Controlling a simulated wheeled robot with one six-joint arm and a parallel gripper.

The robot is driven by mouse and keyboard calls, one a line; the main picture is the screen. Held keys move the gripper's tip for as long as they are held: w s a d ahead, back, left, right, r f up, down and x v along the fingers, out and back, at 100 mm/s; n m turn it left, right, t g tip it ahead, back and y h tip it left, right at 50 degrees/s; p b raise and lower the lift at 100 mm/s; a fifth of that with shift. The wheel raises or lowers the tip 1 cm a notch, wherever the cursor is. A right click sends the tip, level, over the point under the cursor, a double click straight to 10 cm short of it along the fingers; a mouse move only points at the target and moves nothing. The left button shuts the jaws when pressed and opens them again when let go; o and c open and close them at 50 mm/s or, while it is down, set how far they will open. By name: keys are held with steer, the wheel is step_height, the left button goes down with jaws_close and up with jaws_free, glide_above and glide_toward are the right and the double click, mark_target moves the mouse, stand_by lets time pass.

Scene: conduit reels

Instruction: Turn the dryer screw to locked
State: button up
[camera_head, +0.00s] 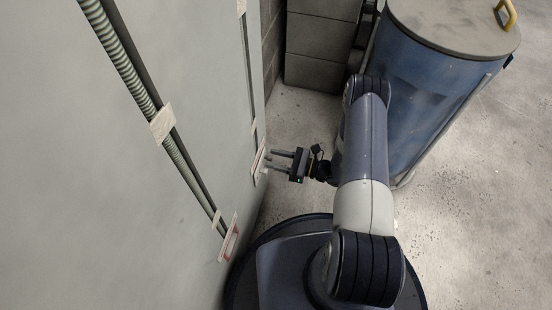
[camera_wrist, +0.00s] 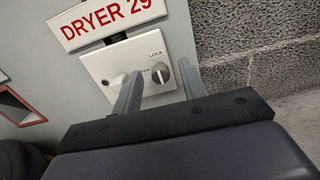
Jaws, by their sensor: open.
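The dryer screw (camera_wrist: 160,73) is a round metal knob with a pale upright slot or ridge, on a white plate (camera_wrist: 105,65) below the red "DRYER 29" sign (camera_wrist: 105,18). "LOCK" is printed above the screw and "OPEN" to its left, partly hidden by a finger. The slot's upper end points roughly toward "LOCK"; I cannot tell its exact setting. My gripper (camera_wrist: 158,80) is open, with one finger on each side of the screw in the wrist view; no contact shows. In the head view, my gripper (camera_head: 273,160) faces the wall plate (camera_head: 259,160), and the screw is too small to see.
A pale, round knob (camera_wrist: 120,81) sits left of the screw, close to the left finger. A red-framed panel (camera_wrist: 20,108) is at far left. A blue drum (camera_head: 425,80) stands right of my arm. Concrete floor (camera_head: 470,210) is clear at right.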

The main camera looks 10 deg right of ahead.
steer(key=p+v, duration=0.2)
steer(key=v, duration=0.8)
steer(key=shift+s+d, duration=0.15)
steer(key=shift+d, duration=0.05)
steer(key=shift+f, duration=0.1)
steer(key=b+x, duration=0.1)
steer(key=x, duration=0.9)
steer(key=shift+w+a+b, duration=0.2)
steer(key=shift+a+b, duration=0.15)
steer(key=shift+n, duration=0.4)
